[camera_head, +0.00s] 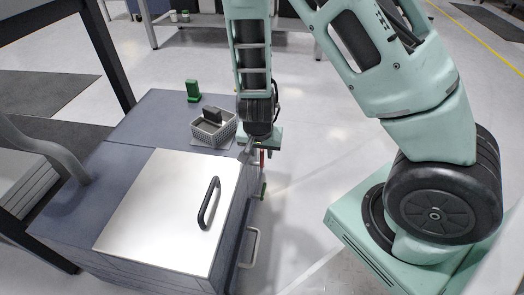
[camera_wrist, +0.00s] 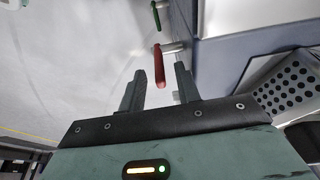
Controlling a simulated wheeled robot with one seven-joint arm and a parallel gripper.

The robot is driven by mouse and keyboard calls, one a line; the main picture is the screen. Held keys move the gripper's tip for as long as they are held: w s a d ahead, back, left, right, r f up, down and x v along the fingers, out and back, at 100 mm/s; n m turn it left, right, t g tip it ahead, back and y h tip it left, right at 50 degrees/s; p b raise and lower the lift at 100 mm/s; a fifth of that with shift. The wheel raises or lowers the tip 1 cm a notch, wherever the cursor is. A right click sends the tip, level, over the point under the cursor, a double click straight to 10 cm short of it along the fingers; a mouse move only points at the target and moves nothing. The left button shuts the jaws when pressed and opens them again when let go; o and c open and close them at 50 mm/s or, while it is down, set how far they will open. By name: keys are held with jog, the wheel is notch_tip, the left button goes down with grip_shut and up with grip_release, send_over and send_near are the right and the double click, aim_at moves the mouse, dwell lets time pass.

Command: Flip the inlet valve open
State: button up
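Two valve levers stick out from the side of the grey cabinet, one red and one green. No label shows which is the inlet. The red lever (camera_wrist: 159,66) is near the top middle of the wrist view, hanging from a metal stem. The green lever (camera_wrist: 156,15) is beyond it at the top edge. In the head view, the red lever (camera_head: 262,159) is just below my gripper (camera_head: 255,146) and the green lever (camera_head: 263,191) is farther down. My gripper's fingers (camera_wrist: 160,75) are apart, with the red lever appearing between their tips. Contact cannot be told.
The cabinet has a shiny lid (camera_head: 165,210) with a black handle (camera_head: 208,203). A perforated basket (camera_head: 201,136) holding a dark block stands near my gripper, with a green object (camera_head: 193,91) behind it. A rail handle (camera_head: 251,248) juts from the cabinet side. Open floor lies right.

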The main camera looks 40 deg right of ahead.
jog(key=p+v, duration=0.8)
jog(key=v, duration=0.5)
jog(key=shift+r+p, duration=0.25)
jog(key=shift+p, duration=0.05)
jog(key=shift+a, duration=0.1)
jog(key=s+a+r+n+g+y, duration=0.1)
jog(key=s+a+r+n+y, duration=0.1)
jog(key=s+a+r+n, duration=0.35)
jog(key=s+a+r+n+g+y, duration=0.1)
jog(key=s+a+r+n+y, duration=0.15)
jog(key=a, duration=0.55)
jog(key=s+a+r+n+h, duration=0.1)
jog(key=s+r+n+h, duration=0.1)
jog(key=s+r+n, duration=0.7)
notch_tip(320, 180, up, 32)
jog(key=p, duration=3.2)
jog(key=shift+s, duration=0.45)
